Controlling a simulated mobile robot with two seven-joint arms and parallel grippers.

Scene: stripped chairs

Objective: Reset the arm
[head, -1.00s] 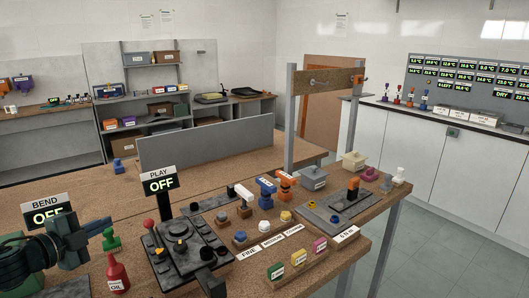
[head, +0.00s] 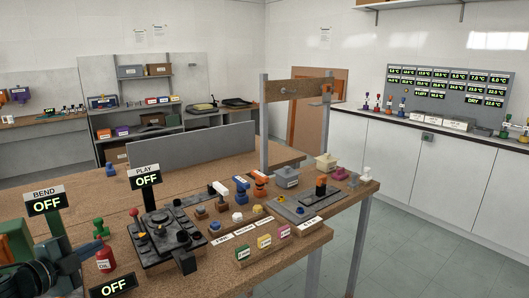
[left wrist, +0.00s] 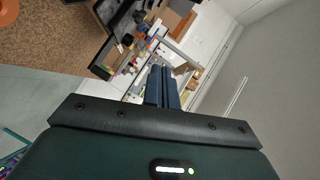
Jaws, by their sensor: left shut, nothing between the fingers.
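My left gripper (head: 92,249) is at the lower left of the head view, dark with bluish fingers. It is shut and empty, in front of the workbench (head: 215,272) at its left end, near the red oil bottle (head: 105,260). In the left wrist view its two blue fingers (left wrist: 164,86) lie side by side, with the room tilted behind them. My right gripper is not in view.
The bench carries a black fixture (head: 168,240), a PLAY sign (head: 147,177), a BEND sign (head: 46,201), another OFF display (head: 113,286) and coloured blocks (head: 264,242). A wooden-topped frame (head: 296,89) stands at the back. Open floor (head: 425,225) lies right.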

